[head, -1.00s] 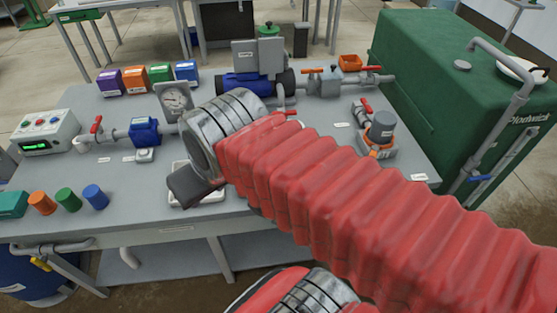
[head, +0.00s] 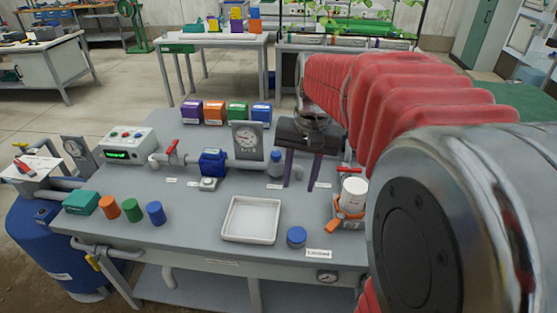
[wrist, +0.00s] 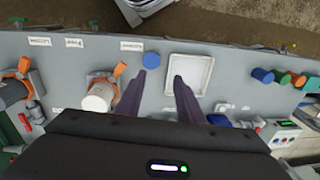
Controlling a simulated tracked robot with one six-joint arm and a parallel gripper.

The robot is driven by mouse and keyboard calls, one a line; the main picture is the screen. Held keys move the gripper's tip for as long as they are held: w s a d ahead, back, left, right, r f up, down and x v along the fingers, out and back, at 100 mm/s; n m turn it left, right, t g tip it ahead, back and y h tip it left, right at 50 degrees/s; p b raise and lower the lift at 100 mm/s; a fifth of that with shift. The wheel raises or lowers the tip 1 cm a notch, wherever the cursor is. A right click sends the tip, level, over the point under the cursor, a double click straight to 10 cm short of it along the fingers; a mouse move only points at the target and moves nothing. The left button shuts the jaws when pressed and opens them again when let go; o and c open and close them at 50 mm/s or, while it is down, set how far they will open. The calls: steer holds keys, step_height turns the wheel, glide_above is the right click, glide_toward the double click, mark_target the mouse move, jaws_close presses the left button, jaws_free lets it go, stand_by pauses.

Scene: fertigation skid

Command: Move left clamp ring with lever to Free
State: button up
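The left clamp ring (head: 347,222) is orange and sits around the base of a white-topped canister (head: 354,192), at the bench's right in the head view. Its orange lever (head: 334,227) points to the lower left there. In the wrist view the lever (wrist: 119,69) stands beside the white canister (wrist: 98,97). A second orange clamp ring with lever (wrist: 24,66) shows at the wrist view's left. My gripper (head: 302,178) points down above the bench, left of the white canister. In the wrist view its dark fingers (wrist: 158,88) are apart with nothing between them.
A white tray (head: 251,238) and a blue cap (head: 296,237) lie on the bench in front of the gripper. Small labels lie near the canister. My arm hides the bench's right side.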

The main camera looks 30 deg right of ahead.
steer(key=w+d+f+m+g+y, duration=0.2)
steer(key=d+f+m, duration=0.15)
steer(key=d, duration=0.65)
steer(key=m+y, duration=0.2)
steer(key=m, duration=0.1)
glide_above(334, 224)
steer(key=w+d, duration=0.2)
steer(key=d, duration=0.4)
step_height(334, 224, down, 6)
steer(key=shift+a, duration=0.15)
steer(key=shift+f, duration=0.15)
steer(key=x, duration=1.3)
steer(key=shift+s+f, duration=0.2)
steer(key=shift+f, duration=0.15)
steer(key=shift+c, duration=0.2)
jaws_close()
